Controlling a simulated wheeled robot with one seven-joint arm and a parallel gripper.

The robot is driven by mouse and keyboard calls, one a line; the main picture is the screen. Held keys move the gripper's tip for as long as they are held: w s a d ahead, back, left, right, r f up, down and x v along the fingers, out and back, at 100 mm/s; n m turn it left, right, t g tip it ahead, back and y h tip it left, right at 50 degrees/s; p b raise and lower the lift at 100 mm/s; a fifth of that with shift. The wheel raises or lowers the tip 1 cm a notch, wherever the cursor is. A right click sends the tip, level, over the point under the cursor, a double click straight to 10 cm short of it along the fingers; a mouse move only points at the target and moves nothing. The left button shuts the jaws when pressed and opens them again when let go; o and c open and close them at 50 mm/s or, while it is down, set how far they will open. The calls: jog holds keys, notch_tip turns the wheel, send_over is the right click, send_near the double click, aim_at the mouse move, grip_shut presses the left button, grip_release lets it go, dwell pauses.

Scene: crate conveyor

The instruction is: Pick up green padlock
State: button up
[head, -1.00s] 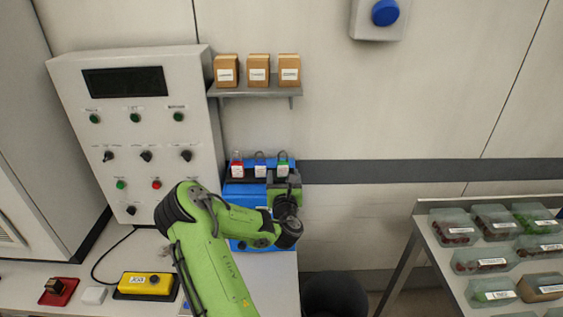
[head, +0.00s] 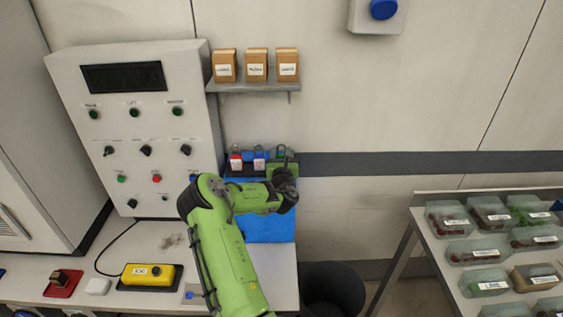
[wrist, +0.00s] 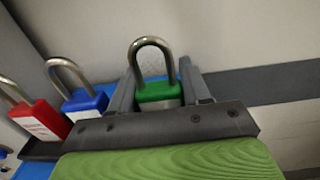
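The green padlock (wrist: 158,92) stands upright with its steel shackle up, in the middle of the wrist view. It is at the right end of a row on a dark ledge of the blue station. My gripper (wrist: 160,88) is open, with one finger on each side of the green padlock's body. I cannot tell whether the fingers touch it. The lower part of the padlock is hidden behind my gripper's palm. In the head view my gripper (head: 282,160) is at the right end of the row and mostly hides the green padlock.
A blue padlock (wrist: 85,100) and a red padlock (wrist: 38,118) stand just left of my gripper. The wall is close behind. A shelf with boxes (head: 256,66) hangs above. A control panel (head: 135,125) stands left, and a rack of trays (head: 490,245) stands right.

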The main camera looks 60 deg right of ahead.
jog(key=c, duration=0.4)
notch_tip(320, 180, up, 10)
jog(key=p, duration=0.4)
jog(key=shift+p, duration=0.4)
jog(key=shift+c, duration=0.2)
dwell(0.3)
